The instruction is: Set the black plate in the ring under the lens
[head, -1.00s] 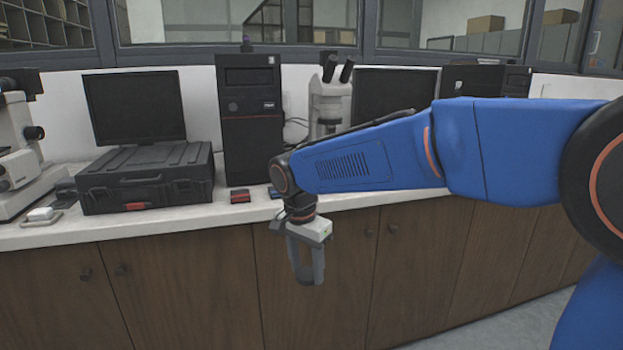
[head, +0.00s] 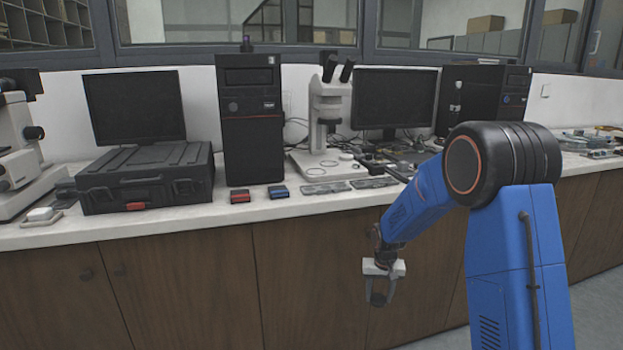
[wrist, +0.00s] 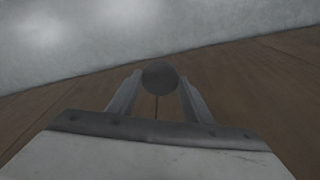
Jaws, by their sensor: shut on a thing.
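My gripper (head: 379,297) hangs in front of the cabinet doors, below the bench top and to the right of the microscope. In the wrist view its two fingers (wrist: 158,92) are shut on a dark round disc, the black plate (wrist: 160,75). The plate is too small to make out in the head view. The white microscope (head: 328,110) stands on the bench between the black tower computer and the right monitor. A thin ring (head: 331,163) shows on its pale base under the lens (head: 327,131). I cannot tell fine detail inside the ring.
On the bench (head: 230,212), a red box (head: 240,196), a blue box (head: 278,191) and flat grey trays (head: 326,187) lie near the front edge. A black case (head: 145,178) and a tower computer (head: 252,125) stand to the left. Parts clutter the bench right of the microscope.

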